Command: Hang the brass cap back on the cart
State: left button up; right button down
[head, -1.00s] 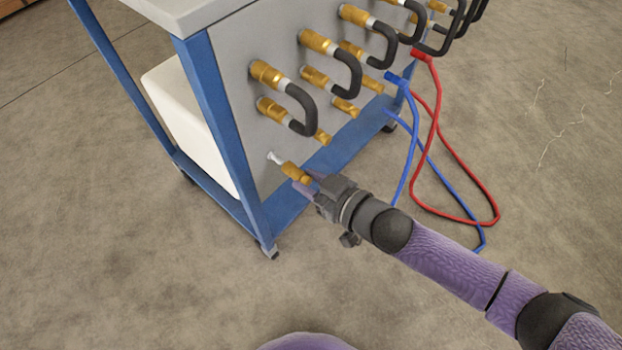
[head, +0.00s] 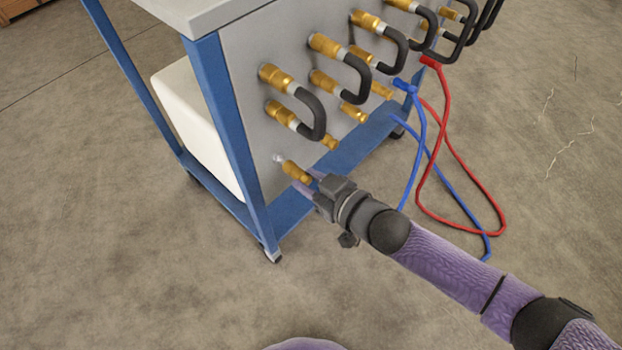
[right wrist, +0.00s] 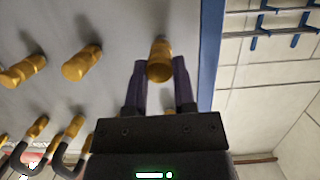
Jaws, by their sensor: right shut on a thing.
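The brass cap (head: 295,171) is at the lower left corner of the cart's grey panel (head: 246,98), in front of a small silver stub (head: 279,158). My right gripper (head: 306,181) is shut on the cap, coming from the lower right. In the right wrist view the cap (right wrist: 160,60) sits between the two purple fingers, close to the panel. Whether it is fully seated on the stub cannot be told. My left gripper is not in view.
Several brass fittings (head: 277,78) with black looped hoses (head: 314,116) line the panel above and to the right. A red hose (head: 443,120) and a blue hose (head: 416,150) hang down to the floor. A blue cart leg (head: 232,135) stands just left.

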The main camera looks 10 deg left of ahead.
jog(key=shift+a, duration=0.1)
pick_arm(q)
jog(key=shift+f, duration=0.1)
pick_arm(e)
jog(key=shift+w+a, duration=0.3)
jog(key=shift+a, duration=0.1)
jog(key=shift+w+a+b, duration=0.25)
jog(key=shift+b, duration=0.05)
grip_release()
jog(key=shift+r+p+v, duration=0.2)
jog(key=shift+p+v, duration=0.85)
jog(key=shift+v, duration=0.15)
jog(key=shift+p+v, duration=1.3)
jog(key=shift+v, duration=0.75)
jog(key=shift+s+d+f, duration=0.1)
jog(key=shift+s+d, duration=0.05)
jog(key=shift+d, duration=0.05)
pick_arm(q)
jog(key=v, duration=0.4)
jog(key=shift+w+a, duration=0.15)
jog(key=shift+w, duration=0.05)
